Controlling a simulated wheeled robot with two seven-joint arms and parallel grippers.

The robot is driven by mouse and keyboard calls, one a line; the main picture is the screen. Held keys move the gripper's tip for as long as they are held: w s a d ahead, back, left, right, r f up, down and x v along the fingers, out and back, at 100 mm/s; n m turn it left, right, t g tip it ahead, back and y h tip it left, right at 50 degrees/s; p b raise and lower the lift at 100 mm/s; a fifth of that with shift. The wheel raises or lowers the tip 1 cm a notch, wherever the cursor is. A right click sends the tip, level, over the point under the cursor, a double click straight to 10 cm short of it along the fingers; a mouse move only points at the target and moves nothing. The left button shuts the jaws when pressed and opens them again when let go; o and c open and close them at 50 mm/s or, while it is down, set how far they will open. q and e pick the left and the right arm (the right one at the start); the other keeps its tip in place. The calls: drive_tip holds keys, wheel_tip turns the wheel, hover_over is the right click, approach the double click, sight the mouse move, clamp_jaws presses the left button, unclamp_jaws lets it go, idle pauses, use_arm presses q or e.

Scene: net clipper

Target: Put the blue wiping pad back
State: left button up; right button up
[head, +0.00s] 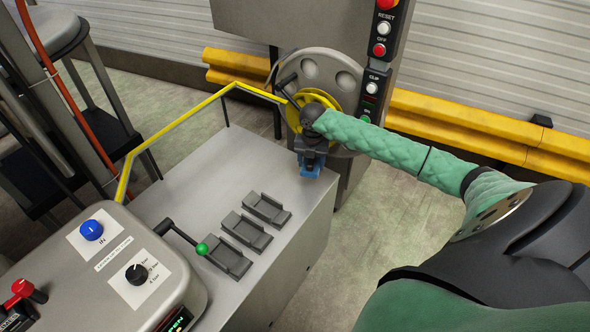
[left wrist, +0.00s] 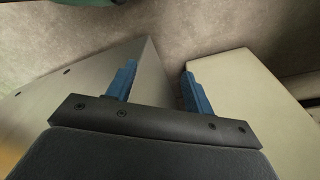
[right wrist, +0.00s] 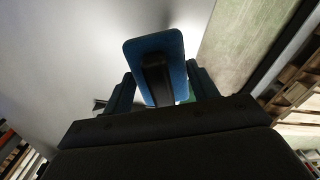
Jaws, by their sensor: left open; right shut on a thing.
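The blue wiping pad (right wrist: 150,47) has a black grip on its back and shows large in the right wrist view. My right gripper (right wrist: 160,90) is shut on this grip. In the head view my right gripper (head: 311,160) is over the far right part of the grey bench top, with the blue pad (head: 311,171) just below it. Three dark grey holders (head: 245,230) stand in a row on the bench, nearer and to the left of the pad; they look empty. My left gripper (left wrist: 157,88) is open and empty, seen only in the left wrist view.
A yellow rail (head: 180,122) runs along the bench's left and back edges. A lever with a green knob (head: 202,249) reaches close to the nearest holder. The control box (head: 85,270) is at the lower left. A wheel with a yellow hub (head: 318,80) stands behind the gripper.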

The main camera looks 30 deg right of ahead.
drive_tip(key=p, duration=0.2)
hover_over(295, 177)
wheel_tip(295, 177, down, 4)
drive_tip(key=shift+s+r, duration=0.1)
drive_tip(key=shift+r, duration=0.1)
drive_tip(key=shift+a+f+p, duration=0.1)
drive_tip(key=shift+f+p, duration=0.7)
drive_tip(key=shift+f, duration=0.8)
use_arm(q)
drive_tip(key=s+a+f, duration=0.3)
drive_tip(key=f, duration=0.5)
drive_tip(key=shift+f+t, duration=0.25)
drive_tip(key=shift+t, duration=0.15)
use_arm(e)
drive_tip(key=shift+f, duration=0.45)
drive_tip(key=shift+f, duration=0.1)
drive_tip(key=o, duration=0.9)
drive_tip(key=shift+o, duration=0.2)
use_arm(q)
drive_tip(key=shift+r, duration=0.1)
